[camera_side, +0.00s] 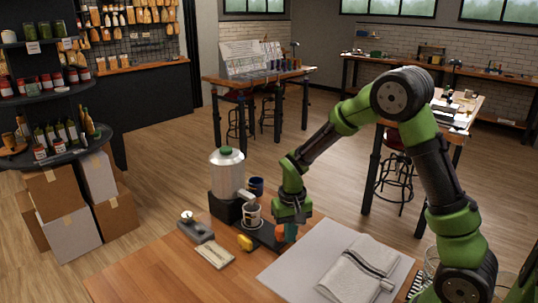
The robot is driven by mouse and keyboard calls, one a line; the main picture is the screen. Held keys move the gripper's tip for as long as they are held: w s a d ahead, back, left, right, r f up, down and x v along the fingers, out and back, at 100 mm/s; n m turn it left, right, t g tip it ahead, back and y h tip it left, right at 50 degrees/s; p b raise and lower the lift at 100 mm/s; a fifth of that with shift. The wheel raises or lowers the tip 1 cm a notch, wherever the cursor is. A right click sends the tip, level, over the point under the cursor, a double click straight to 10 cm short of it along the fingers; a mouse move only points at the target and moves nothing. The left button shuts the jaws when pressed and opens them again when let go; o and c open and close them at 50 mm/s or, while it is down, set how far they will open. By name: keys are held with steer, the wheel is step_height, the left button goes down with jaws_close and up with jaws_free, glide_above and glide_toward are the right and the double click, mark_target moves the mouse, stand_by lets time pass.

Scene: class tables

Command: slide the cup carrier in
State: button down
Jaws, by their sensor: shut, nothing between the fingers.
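A black, flat strip (266,239), which looks like the cup carrier, lies on the wooden table, running from the dispenser toward my gripper. A white cup with a dark marking (252,217) stands at its far left end, close to the spout of the silver dispenser (228,176) with a green lid and black base (225,207). My gripper (290,233) points down at the strip's right end, shut and empty. An orange piece (279,233) shows beside the fingers; I cannot tell whether they touch it. The gripper hides part of the strip's right end.
A dark blue mug (256,186) stands behind the cup. A yellow object (245,242), a grey device with a knob (195,229) and a pale wooden tray (215,254) lie in front left. A folded towel (350,275) lies on a grey mat (285,268) at right.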

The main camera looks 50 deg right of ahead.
steer(key=shift+s, duration=0.75)
step_height(320, 180, up, 7)
stand_by(0.4)
steer(key=s+a+r+n+t+y, duration=0.1)
steer(key=s+a+r+t, duration=0.2)
steer(key=s+r, duration=0.4)
steer(key=s+a+r+n+t+y, duration=0.1)
steer(key=s+a+r+t, duration=0.3)
steer(key=s+r, duration=0.2)
steer(key=shift+s+a+r, duration=0.15)
steer(key=shift+s+r, duration=0.25)
steer(key=shift+r, duration=0.15)
